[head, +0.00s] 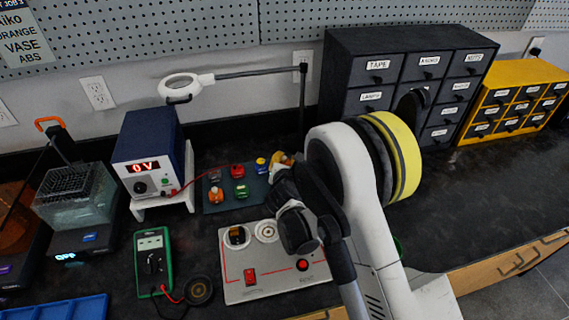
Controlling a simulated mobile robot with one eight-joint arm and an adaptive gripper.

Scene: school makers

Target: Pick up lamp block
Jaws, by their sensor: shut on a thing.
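My gripper (281,168) is at the right end of a dark blue-grey tray (228,204) of small coloured blocks. It is shut on a small yellow-orange piece (284,158) that shows at its fingertips. My own arm hides most of the gripper and part of this piece, so I cannot tell for sure that it is the lamp block, nor whether it is clear of the tray. On the tray stand a red block (237,170), a green block (240,190), an orange-topped block (215,195) and a blue block with a yellow top (261,165).
A grey panel (240,293) with a red switch and round sockets lies in front of the tray. A power supply (150,160) reading 0 V stands left, with a green multimeter (152,262) below. A magnifier lamp (185,84) overhangs; dark drawers (345,75) stand behind my arm.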

